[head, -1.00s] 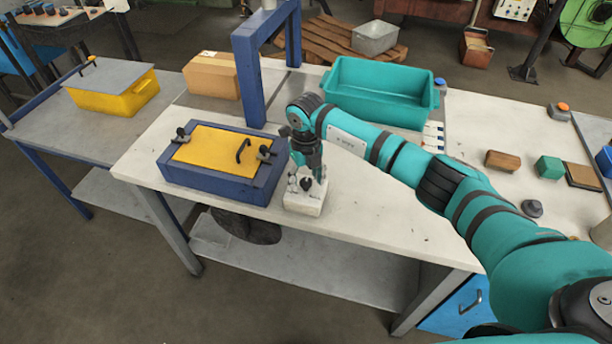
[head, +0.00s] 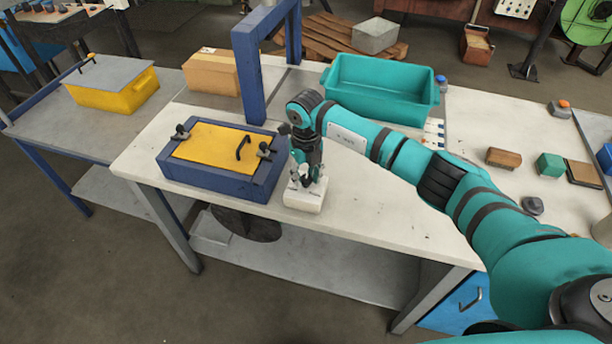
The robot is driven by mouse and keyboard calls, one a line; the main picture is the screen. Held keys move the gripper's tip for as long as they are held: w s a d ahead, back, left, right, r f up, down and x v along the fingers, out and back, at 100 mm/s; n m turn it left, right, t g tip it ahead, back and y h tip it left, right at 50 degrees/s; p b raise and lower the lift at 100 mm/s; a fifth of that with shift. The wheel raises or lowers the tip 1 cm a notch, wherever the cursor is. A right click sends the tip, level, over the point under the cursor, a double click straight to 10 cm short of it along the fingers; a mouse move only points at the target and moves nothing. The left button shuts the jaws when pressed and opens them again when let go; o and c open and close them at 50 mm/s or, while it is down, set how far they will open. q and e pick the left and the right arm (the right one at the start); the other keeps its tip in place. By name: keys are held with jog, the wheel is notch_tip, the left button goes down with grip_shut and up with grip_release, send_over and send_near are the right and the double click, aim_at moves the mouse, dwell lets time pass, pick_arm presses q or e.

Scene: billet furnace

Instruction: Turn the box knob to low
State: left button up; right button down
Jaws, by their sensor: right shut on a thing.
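A small white box (head: 303,200) stands on the white table near its front edge, just right of the blue box with the yellow lid. My right gripper (head: 307,181) points down onto the top of the white box. It is shut on the box's knob, which is mostly hidden between the fingers. Small dark marks show on the box top, but they are too small to read. My left gripper is not in view.
The blue box (head: 268,185) with a yellow lid (head: 208,150) and black clamps is close left of my gripper. A blue frame (head: 250,80) rises behind. A teal bin (head: 372,107) stands at the back. The table front to the right is clear.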

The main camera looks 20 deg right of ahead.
jog(key=shift+f+n+b, duration=0.1)
jog(key=shift+n+b, duration=0.4)
jog(key=shift+b, duration=0.1)
jog(key=n+b, duration=0.8)
jog(key=b, duration=0.1)
jog(key=shift+n, duration=0.4)
jog(key=n+b, duration=0.4)
jog(key=n, duration=0.1)
jog(key=shift+r+n+b, duration=0.2)
jog(key=shift+n+b, duration=1.05)
jog(key=shift+n, duration=1.05)
jog(key=c, duration=0.9)
grip_release()
jog(key=shift+c, duration=0.2)
